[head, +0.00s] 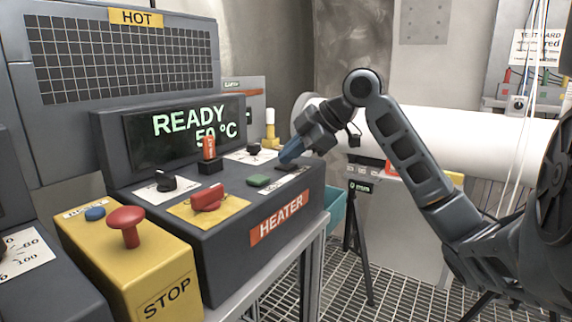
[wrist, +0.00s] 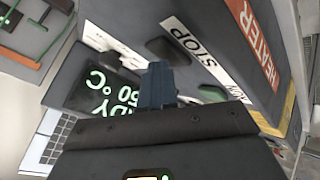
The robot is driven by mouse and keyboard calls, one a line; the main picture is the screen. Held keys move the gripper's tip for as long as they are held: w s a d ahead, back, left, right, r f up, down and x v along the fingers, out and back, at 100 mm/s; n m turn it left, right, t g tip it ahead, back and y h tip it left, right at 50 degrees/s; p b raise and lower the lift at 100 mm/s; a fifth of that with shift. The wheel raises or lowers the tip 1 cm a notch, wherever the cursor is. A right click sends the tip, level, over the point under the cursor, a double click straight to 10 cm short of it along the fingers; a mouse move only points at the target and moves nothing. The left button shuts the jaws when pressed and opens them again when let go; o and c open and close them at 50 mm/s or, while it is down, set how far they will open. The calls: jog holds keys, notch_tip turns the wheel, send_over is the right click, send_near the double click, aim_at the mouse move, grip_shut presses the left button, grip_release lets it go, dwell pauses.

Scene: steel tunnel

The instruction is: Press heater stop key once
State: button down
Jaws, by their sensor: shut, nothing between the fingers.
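The heater console (head: 225,235) stands at the centre left in the head view, its display (head: 185,130) reading "READY 50 °C". The dark heater stop key (wrist: 168,50) lies beside a white STOP label (wrist: 195,42) in the wrist view. In the head view my gripper covers most of that spot. My gripper (head: 288,155) is shut and empty, blue fingertips (wrist: 158,70) pointing down at the dark key's near edge. I cannot tell whether they touch it.
A yellow box (head: 150,270) marked STOP with a red mushroom button (head: 127,222) stands front left. A red switch (head: 208,197), a black knob (head: 166,182) and an upright orange-red part (head: 209,148) are on the console. A white pipe (head: 440,135) runs behind my arm.

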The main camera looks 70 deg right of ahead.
aim_at(290, 166)
jog(key=shift+r, duration=0.1)
jog(key=shift+r+p, duration=0.55)
jog(key=shift+r, duration=0.2)
jog(key=shift+r+p, duration=1.75)
jog(key=shift+r, duration=0.75)
jog(key=shift+r, duration=0.1)
